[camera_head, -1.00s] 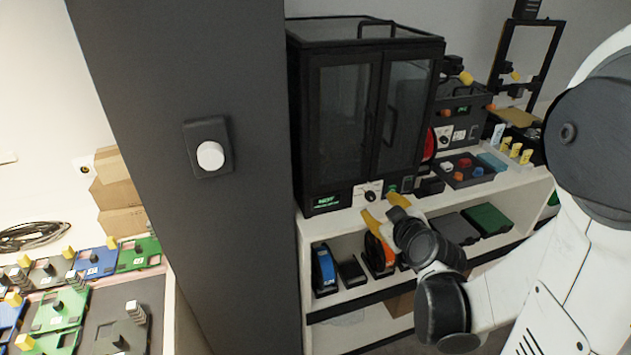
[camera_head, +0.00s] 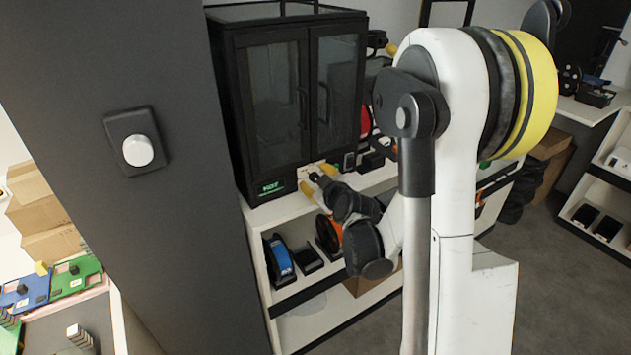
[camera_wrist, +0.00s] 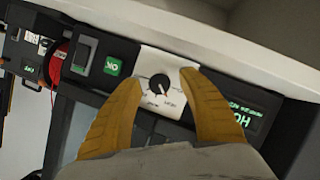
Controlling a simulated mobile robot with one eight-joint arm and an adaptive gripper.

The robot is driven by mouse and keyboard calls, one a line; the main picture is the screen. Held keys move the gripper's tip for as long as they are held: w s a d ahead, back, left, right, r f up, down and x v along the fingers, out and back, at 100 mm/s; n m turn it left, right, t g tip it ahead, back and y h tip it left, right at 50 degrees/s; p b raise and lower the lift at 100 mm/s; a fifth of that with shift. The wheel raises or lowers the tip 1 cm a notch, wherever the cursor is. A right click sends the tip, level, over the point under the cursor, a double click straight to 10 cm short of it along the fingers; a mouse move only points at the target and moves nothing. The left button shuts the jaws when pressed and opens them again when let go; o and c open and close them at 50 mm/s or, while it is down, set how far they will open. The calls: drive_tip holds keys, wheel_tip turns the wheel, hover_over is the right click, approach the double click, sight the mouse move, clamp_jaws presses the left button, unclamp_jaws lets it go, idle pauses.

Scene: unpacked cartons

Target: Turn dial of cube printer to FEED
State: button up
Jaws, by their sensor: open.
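The cube printer (camera_head: 237,110) is a black cabinet with two glazed doors, standing on a white shelf unit. A green-lit display (camera_head: 270,187) is at its lower front; it also shows in the wrist view (camera_wrist: 243,120), upside down. The printer's dial (camera_wrist: 158,82) is a small black knob with a light pointer on a white panel (camera_wrist: 175,55). Its printed labels are too small to read. My gripper (camera_head: 316,178) has yellow fingers and is open at the panel. In the wrist view, my gripper (camera_wrist: 161,78) has one finger on each side of the dial; contact cannot be told.
A green OK button (camera_wrist: 112,67) and a black switch (camera_wrist: 85,54) sit beside the panel. A dark column (camera_head: 165,220) with a white round knob (camera_head: 137,150) stands left of the printer. Spools (camera_head: 280,257) stand on the lower shelf. Floor (camera_head: 555,285) is clear at right.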

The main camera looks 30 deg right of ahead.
clamp_jaws()
drive_tip(key=shift+m, duration=0.3)
drive_tip(key=m+y, duration=0.2)
drive_tip(key=shift+d+m, duration=0.15)
drive_tip(key=shift+m, duration=0.15)
drive_tip(key=m+y, duration=0.2)
drive_tip(key=m, duration=0.1)
drive_tip(key=shift+g+b, duration=0.3)
drive_tip(key=shift+b, duration=0.05)
drive_tip(key=m+y, duration=0.2)
drive_tip(key=m, duration=0.1)
drive_tip(key=shift+d, duration=0.1)
drive_tip(key=shift+m+t+y, duration=0.6)
drive_tip(key=shift+m+y, duration=0.4)
drive_tip(key=shift+m, duration=0.5)
